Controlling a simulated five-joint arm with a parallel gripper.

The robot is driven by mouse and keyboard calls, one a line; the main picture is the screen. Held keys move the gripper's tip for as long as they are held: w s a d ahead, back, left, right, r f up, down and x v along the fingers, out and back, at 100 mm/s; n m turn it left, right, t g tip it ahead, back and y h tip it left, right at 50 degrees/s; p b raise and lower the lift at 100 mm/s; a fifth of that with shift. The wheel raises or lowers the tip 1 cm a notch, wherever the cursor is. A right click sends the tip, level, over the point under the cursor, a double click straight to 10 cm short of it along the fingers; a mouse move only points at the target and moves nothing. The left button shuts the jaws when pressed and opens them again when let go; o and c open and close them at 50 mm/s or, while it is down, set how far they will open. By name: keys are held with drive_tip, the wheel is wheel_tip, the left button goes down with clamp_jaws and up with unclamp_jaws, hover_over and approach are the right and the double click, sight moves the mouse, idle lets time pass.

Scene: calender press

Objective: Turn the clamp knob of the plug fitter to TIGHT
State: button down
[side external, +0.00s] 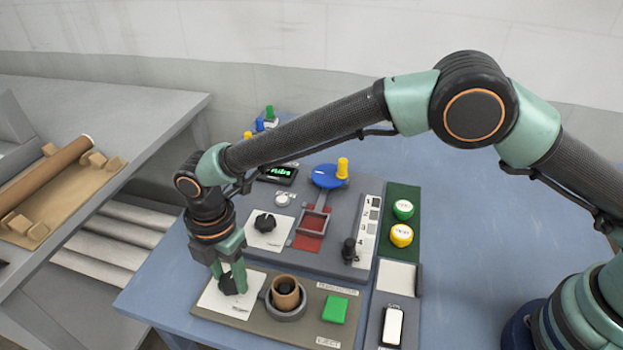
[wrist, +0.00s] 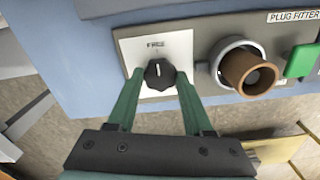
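The clamp knob (wrist: 159,74) is black and ribbed, on a white plate (wrist: 186,48) marked FREE. Its white line points toward the FREE mark in the wrist view. The side view shows the knob (side external: 228,286) partly hidden by my fingers. My gripper (wrist: 160,78) is open, with one green finger on each side of the knob and small gaps showing. In the side view my gripper (side external: 230,274) reaches down over the knob. The plug fitter panel (side external: 257,327) also carries a brown hollow plug (side external: 286,293) in a grey ring (wrist: 219,51). No TIGHT mark is visible.
A green block (side external: 335,309) sits right of the plug. Behind are another black knob (side external: 264,222), a blue disc with a yellow handle (side external: 326,176), a black lever (side external: 349,251) and green (side external: 403,209) and yellow (side external: 401,235) buttons. The blue table is clear at right.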

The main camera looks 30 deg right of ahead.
drive_tip(key=shift+m, duration=0.3)
drive_tip(key=m, duration=1.3)
drive_tip(key=shift+m, duration=0.3)
drive_tip(key=m, duration=0.3)
drive_tip(key=shift+m, duration=0.3)
drive_tip(key=m, duration=0.3)
drive_tip(key=shift+r+m, duration=0.1)
drive_tip(key=shift+m, duration=0.2)
drive_tip(key=m, duration=0.6)
drive_tip(key=shift+m, duration=0.4)
drive_tip(key=shift+c, duration=1.5)
unclamp_jaws()
